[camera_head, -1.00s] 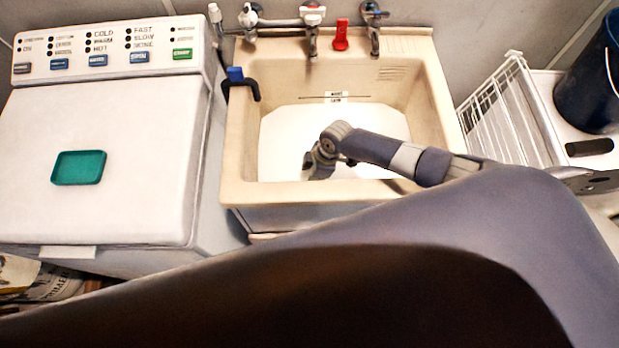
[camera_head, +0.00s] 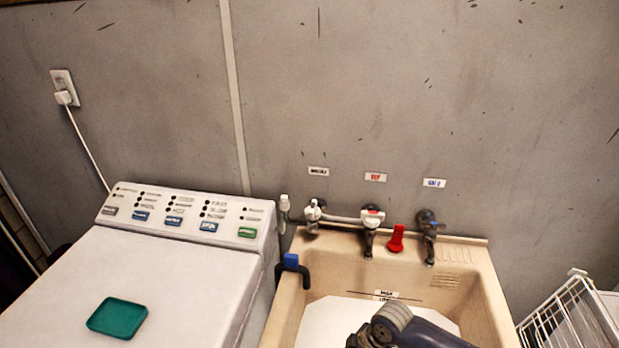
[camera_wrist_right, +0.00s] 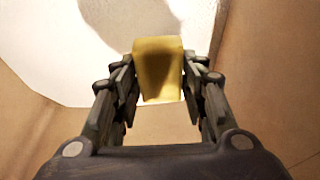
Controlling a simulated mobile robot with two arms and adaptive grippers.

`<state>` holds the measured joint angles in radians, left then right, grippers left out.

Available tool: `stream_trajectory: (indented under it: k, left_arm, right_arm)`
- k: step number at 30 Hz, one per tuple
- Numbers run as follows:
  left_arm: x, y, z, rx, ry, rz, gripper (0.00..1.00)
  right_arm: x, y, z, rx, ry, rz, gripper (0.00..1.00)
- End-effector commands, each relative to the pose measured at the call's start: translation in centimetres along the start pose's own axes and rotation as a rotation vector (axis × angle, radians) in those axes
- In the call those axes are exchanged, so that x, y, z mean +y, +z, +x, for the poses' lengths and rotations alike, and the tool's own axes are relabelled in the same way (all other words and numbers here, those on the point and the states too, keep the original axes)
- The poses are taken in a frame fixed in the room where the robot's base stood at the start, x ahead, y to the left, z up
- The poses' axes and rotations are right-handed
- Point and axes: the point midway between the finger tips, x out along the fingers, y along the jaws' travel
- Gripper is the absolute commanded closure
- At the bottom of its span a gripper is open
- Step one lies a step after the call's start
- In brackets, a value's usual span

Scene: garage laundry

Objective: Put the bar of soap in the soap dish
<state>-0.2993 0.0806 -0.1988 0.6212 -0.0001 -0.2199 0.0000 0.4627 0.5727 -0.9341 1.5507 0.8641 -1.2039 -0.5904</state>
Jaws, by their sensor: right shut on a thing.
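The bar of soap (camera_wrist_right: 160,72) is a yellowish block held between the two fingers of my right gripper (camera_wrist_right: 160,85) in the right wrist view. Behind it are the pale walls and white bottom of the sink. In the head view part of my right arm and gripper (camera_head: 372,335) shows over the sink at the bottom edge; its fingertips and the soap are out of sight there. A green, shallow rectangular tray, which looks like the soap dish (camera_head: 117,318), lies on the white washing machine top, left of the sink. My left gripper is not in view.
The beige sink (camera_head: 480,290) has taps along its back and a red object (camera_head: 396,239) between them. A black hook-like fitting with a blue top (camera_head: 291,262) sits on its left rim. A white wire rack (camera_head: 570,315) stands at right. The washing machine top (camera_head: 60,290) is clear around the dish.

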Motion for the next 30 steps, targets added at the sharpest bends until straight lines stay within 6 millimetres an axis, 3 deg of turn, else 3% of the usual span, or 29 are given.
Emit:
stream_trajectory:
  k: [5, 8, 19, 24, 30]
  left_arm:
    - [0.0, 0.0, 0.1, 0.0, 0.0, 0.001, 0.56]
    - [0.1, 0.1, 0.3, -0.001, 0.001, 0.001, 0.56]
    - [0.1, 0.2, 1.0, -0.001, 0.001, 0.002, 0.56]
    - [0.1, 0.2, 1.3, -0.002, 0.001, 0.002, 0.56]
    - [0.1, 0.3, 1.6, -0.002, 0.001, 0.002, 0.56]
  right_arm:
    - [0.8, -0.8, -1.9, 0.004, 0.025, 0.063, 0.9]
    - [1.7, -1.7, -4.3, 0.006, 0.054, 0.156, 0.9]
    - [3.2, -4.3, -16.7, 0.007, 0.188, 0.632, 0.9]
    - [2.9, -4.3, -22.4, 0.007, 0.252, 0.866, 0.9]
    - [2.1, -3.5, -27.4, 0.006, 0.314, 1.1, 0.9]
